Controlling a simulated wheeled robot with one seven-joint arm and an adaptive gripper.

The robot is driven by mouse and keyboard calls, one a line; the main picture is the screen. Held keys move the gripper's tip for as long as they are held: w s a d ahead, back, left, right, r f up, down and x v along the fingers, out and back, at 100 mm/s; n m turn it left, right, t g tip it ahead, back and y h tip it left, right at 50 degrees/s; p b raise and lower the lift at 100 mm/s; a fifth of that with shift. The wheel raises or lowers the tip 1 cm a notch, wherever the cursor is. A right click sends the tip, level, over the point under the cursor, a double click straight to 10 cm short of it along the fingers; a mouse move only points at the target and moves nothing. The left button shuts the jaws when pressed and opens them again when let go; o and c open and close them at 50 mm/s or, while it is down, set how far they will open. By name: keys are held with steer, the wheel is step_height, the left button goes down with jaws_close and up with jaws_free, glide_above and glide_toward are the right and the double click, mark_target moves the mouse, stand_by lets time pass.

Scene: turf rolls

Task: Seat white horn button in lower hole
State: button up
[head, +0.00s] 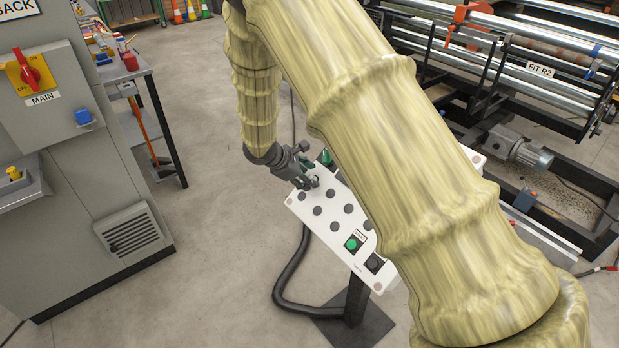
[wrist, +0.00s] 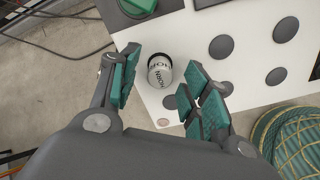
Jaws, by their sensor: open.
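The white horn button (wrist: 160,72) shows in the wrist view as a short white cylinder with HORN lettering and a dark band at its far end. It is at the white panel (wrist: 230,85) near one edge; I cannot tell whether it sits in a hole. My gripper (wrist: 161,60) is open, its teal-padded fingers on either side of the button with small gaps showing. In the head view my gripper (head: 311,183) is over the far left end of the panel (head: 300,212), and the button cannot be made out there. Several dark round spots (wrist: 221,46) mark the panel.
The panel carries a green button (head: 351,244) and a black one (head: 374,263). A dark cable (head: 283,287) loops beside its stand. A grey cabinet (head: 75,160) stands left, a roller machine (head: 530,75) right. Open floor (head: 215,230) lies between cabinet and panel.

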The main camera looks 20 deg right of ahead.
steer(key=v, duration=1)
